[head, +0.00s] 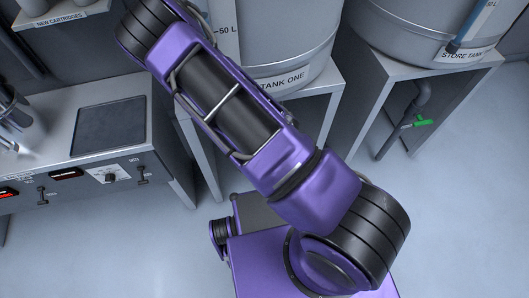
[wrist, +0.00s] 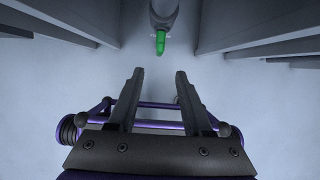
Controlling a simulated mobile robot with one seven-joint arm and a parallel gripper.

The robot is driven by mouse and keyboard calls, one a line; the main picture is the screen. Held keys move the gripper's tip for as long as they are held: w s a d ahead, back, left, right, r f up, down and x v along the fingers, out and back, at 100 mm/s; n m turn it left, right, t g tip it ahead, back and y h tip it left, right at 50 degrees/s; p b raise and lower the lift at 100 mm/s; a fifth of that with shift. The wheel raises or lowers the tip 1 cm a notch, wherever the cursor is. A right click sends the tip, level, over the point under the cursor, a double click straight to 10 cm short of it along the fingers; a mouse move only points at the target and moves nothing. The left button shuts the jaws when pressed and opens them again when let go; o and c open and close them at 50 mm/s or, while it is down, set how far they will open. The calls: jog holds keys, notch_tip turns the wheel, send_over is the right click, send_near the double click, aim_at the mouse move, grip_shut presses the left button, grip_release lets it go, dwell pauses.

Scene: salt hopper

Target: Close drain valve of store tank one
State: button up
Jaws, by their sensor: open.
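Store tank one (head: 285,45) is a grey cylinder on a stand, at the top middle of the head view, partly hidden by my purple arm. In the wrist view a green valve handle (wrist: 160,42) on a grey pipe (wrist: 164,12) sits ahead of my gripper (wrist: 157,72). The handle points toward me, roughly centred between the fingers but beyond their tips. My gripper is open and empty, and it touches nothing that I can see. In the head view my gripper and tank one's valve are hidden.
A second store tank (head: 430,35) stands on its own stand at the right, with a green-handled valve (head: 421,123) on its drain pipe (head: 405,120). A bench with knobs and switches (head: 90,165) is at the left. Grey stand panels (wrist: 235,25) flank the valve; the floor between is clear.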

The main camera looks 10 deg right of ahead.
jog(key=b+x, duration=0.2)
jog(key=x, duration=1.3)
jog(key=shift+w, duration=0.1)
jog(key=shift+c, duration=0.3)
grip_shut()
